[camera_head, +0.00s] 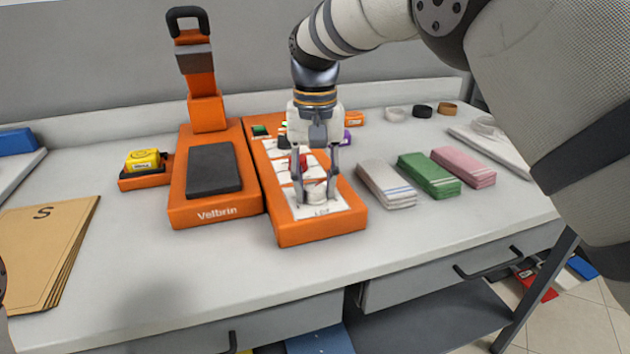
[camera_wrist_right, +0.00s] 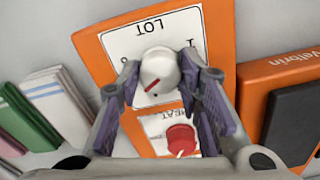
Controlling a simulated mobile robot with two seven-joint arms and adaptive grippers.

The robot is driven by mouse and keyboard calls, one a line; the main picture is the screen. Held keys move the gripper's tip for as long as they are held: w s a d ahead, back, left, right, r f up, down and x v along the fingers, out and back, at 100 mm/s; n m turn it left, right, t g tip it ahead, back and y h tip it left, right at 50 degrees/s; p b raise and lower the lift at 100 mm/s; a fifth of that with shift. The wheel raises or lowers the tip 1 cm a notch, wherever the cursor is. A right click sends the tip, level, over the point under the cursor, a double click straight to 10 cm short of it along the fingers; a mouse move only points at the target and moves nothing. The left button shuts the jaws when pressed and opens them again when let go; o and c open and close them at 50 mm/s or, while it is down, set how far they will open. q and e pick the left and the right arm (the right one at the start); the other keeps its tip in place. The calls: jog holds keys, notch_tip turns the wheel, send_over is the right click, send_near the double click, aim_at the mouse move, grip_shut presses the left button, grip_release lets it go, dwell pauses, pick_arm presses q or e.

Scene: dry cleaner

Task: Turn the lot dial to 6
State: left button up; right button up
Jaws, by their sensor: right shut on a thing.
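The lot dial is a round white knob with a red pointer line, on the white "LOT" plate (camera_head: 335,207) of an orange control panel (camera_head: 290,232). The dial (camera_wrist_right: 158,72) shows best in the right wrist view, where the label is upside down and the red line slants toward the lower left. My right gripper (camera_head: 315,200) points down at the near end of the panel. Its fingers stand on both sides of the dial, shut on it. The fingers hide most of the scale marks, so I cannot read the setting.
A red dial (camera_wrist_right: 181,139) sits beside the lot dial on the panel. An orange Velbrin press (camera_head: 218,215) stands close to the left. Folded white (camera_head: 386,184), green (camera_head: 428,175) and pink cloths (camera_head: 463,166) lie to the right. The front counter strip is clear.

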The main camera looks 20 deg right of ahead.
aim_at(315, 186)
jog(key=m, duration=0.5)
jog(key=shift+s+f, duration=0.1)
jog(key=shift+f, duration=0.05)
jog(key=shift+m, duration=2.5)
jog(key=o, duration=1.2)
notch_tip(315, 186, up, 12)
jog(key=shift+r, duration=0.1)
